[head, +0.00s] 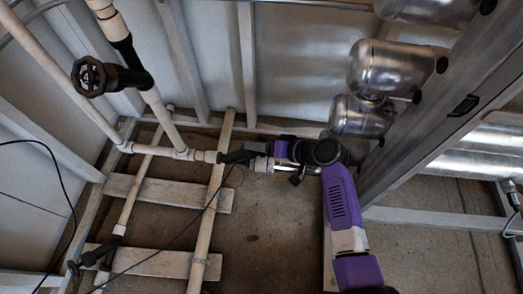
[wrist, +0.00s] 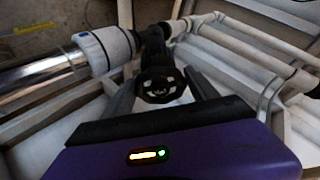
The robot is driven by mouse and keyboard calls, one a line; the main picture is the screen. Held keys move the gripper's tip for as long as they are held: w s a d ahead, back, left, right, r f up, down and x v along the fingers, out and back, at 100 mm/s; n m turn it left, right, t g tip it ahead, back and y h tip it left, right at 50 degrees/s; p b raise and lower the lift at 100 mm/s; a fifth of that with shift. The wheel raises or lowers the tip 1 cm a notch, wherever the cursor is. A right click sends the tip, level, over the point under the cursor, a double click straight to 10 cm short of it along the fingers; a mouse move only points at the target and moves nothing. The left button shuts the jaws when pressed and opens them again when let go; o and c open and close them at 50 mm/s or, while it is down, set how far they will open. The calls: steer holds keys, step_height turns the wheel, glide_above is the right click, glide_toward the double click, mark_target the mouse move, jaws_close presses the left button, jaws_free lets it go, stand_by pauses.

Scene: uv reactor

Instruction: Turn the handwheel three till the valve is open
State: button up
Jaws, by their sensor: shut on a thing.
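A black handwheel (wrist: 160,86) sits between the two fingers of my gripper (wrist: 160,92) in the wrist view. The fingers are shut on its rim, one at each side. Its black valve body (wrist: 153,42) runs away behind it to a white pipe. In the head view my gripper (head: 262,150) is at the right end of a black valve body (head: 238,156) on the low white pipe, and it hides most of the handwheel there. No number or open mark on the wheel can be read.
Another black handwheel (head: 88,77) is on an upright pipe at the upper left. A smaller one (head: 75,267) is at the lower left. Steel cylinders (head: 398,68) hang at the upper right beside a grey beam (head: 437,115). White pipes and a thin black cable cross the left side.

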steer(key=shift+f+n+y+b, duration=0.15)
steer(key=shift+n+y+b, duration=0.15)
steer(key=shift+n+b, duration=0.45)
steer(key=o, duration=1.3)
steer(key=shift+r, duration=0.2)
